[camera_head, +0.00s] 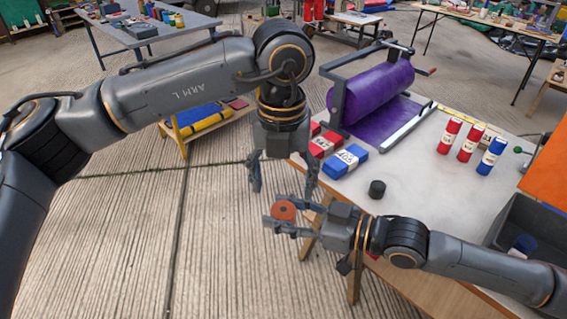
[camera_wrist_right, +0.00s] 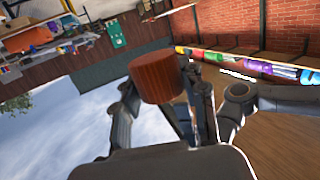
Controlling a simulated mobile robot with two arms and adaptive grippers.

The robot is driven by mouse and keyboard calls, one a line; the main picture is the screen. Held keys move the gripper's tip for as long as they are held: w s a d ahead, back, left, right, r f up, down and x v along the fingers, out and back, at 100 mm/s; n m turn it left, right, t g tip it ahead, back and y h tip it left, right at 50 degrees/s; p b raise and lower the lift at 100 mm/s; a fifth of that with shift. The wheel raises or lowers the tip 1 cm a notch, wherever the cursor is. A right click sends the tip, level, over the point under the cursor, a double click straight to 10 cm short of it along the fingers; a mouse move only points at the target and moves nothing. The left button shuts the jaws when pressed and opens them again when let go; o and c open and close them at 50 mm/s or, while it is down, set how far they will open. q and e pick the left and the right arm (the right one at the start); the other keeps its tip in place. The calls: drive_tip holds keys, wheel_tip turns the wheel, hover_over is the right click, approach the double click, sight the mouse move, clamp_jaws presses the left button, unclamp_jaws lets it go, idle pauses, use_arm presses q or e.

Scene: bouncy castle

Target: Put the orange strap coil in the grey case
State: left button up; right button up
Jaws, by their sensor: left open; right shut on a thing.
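The orange strap coil (camera_head: 284,210) is a small reddish-orange disc held between the fingers of my right gripper (camera_head: 282,222), in front of the table's near left edge. In the right wrist view the coil (camera_wrist_right: 156,77) shows as a ribbed orange-brown cylinder between the fingertips. My left gripper (camera_head: 283,188) is open and empty, pointing down just above and beside the coil; I cannot tell whether they touch. Part of the case is cut off by the frame.
The table (camera_head: 420,190) carries a purple roll (camera_head: 378,90) on a stand, red and blue boxes (camera_head: 345,161), a small black cylinder (camera_head: 377,189), and red and blue tubes (camera_head: 470,141). A low yellow-blue bench (camera_head: 205,122) stands on the floor behind my left arm.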

sight(284, 209)
use_arm(q)
wheel_tip(284, 209, down, 8)
drive_tip(key=shift+r, duration=0.25)
drive_tip(key=shift+c, duration=0.2)
drive_tip(key=c, duration=1.1)
drive_tip(key=shift+c, duration=0.6)
use_arm(e)
drive_tip(key=o, duration=1.3)
drive_tip(key=shift+c, duration=0.2)
drive_tip(key=shift+d, duration=0.15)
